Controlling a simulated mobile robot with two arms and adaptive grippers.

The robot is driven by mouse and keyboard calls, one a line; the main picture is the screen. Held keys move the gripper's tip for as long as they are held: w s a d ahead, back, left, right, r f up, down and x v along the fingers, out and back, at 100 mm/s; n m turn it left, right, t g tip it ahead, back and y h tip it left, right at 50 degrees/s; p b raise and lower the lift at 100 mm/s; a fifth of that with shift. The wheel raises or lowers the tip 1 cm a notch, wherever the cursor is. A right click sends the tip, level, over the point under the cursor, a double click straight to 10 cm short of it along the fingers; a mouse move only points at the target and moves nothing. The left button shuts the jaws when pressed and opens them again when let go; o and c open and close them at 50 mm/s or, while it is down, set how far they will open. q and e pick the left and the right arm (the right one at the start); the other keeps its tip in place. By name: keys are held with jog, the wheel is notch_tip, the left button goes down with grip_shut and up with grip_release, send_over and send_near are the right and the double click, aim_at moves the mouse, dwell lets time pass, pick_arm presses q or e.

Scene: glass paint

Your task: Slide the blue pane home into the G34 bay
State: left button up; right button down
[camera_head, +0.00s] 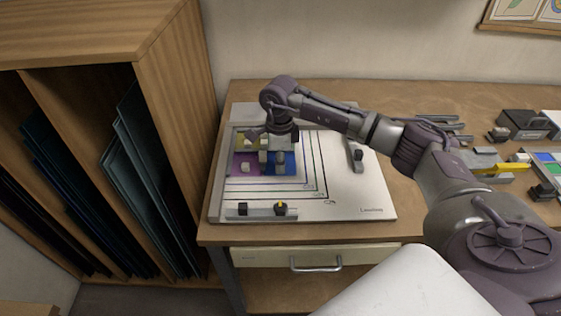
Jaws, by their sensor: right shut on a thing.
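A white board (355,194) lies on the bench, with nested coloured corner outlines printed on it. The blue pane (290,168) lies flat at the inner end of these outlines, beside a purple pane (236,169) and below a yellow pane (240,141). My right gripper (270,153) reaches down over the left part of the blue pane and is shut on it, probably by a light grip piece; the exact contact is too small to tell. The gripper hides part of the panes. No G34 label is readable. My left gripper is out of view.
A wooden rack (180,100) with dark glass sheets (135,155) stands close at the left. A rail with dark knobs (262,211) lies along the board's front edge. Metal tools and colour samples (550,160) lie at the bench's right. A drawer (315,256) sits below.

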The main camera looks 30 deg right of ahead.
jog(key=shift+w+a+r, duration=0.1)
jog(key=shift+w, duration=0.05)
dwell(0.4)
jog(key=c, duration=1.2)
grip_release()
jog(key=shift+o, duration=1.3)
jog(key=shift+w, duration=0.15)
jog(key=shift+r, duration=0.1)
jog(key=shift+r+p, duration=1.9)
jog(key=shift+r, duration=1.45)
jog(key=shift+f, duration=0.1)
